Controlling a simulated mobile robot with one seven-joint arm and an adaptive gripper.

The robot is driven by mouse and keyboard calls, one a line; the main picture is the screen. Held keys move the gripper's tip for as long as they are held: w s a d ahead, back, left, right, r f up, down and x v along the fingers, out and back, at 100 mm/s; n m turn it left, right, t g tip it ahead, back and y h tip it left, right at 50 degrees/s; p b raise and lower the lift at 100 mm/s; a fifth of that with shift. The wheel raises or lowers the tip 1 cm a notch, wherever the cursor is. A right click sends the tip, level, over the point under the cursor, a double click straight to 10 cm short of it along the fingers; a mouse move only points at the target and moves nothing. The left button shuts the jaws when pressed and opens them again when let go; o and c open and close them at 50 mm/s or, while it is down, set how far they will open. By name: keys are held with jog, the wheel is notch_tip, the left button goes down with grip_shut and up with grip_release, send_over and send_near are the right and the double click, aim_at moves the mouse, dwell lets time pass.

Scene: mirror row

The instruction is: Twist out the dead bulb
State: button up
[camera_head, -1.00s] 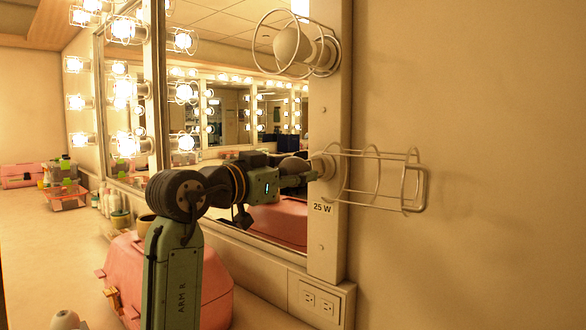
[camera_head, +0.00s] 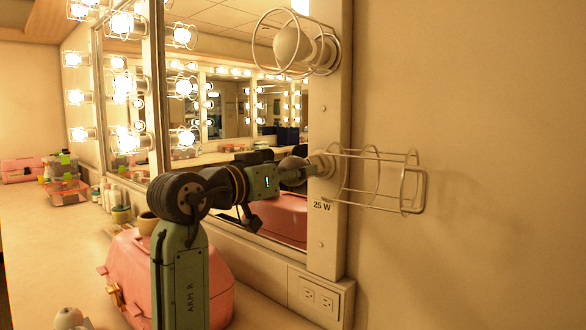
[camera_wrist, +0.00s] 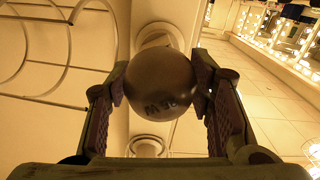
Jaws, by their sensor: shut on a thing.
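A dark, unlit round bulb (camera_wrist: 160,84) sits between the two fingers of my gripper (camera_wrist: 161,88) in the wrist view, with faint lettering on its face. The fingers press on it from both sides. In the head view my gripper (camera_head: 291,173) holds this bulb (camera_head: 294,167) just left of the lower socket (camera_head: 322,165) on the mirror's edge post. The socket also shows behind the bulb in the wrist view (camera_wrist: 157,38). The bulb hides its own base, so I cannot tell whether it is still in the socket. The wire cage (camera_head: 415,190) stands to the right, clear of the bulb.
Another unlit bulb (camera_head: 291,46) sits in a closed cage above. A pale bulb-shaped thing (camera_head: 68,317) is on the counter at lower left. A pink case (camera_head: 215,275) stands behind my arm. The mirror (camera_head: 225,150) is close behind my gripper; the right wall is bare.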

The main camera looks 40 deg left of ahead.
jog(key=shift+n+p, duration=0.8)
jog(key=shift+n, duration=0.7)
jog(key=shift+r+n, duration=0.1)
jog(key=shift+n, duration=0.2)
jog(key=shift+n+p, duration=0.6)
jog(key=shift+p, duration=0.05)
jog(key=s, duration=0.6)
jog(key=shift+s+a, duration=0.3)
jog(key=shift+s, duration=0.1)
dwell(0.5)
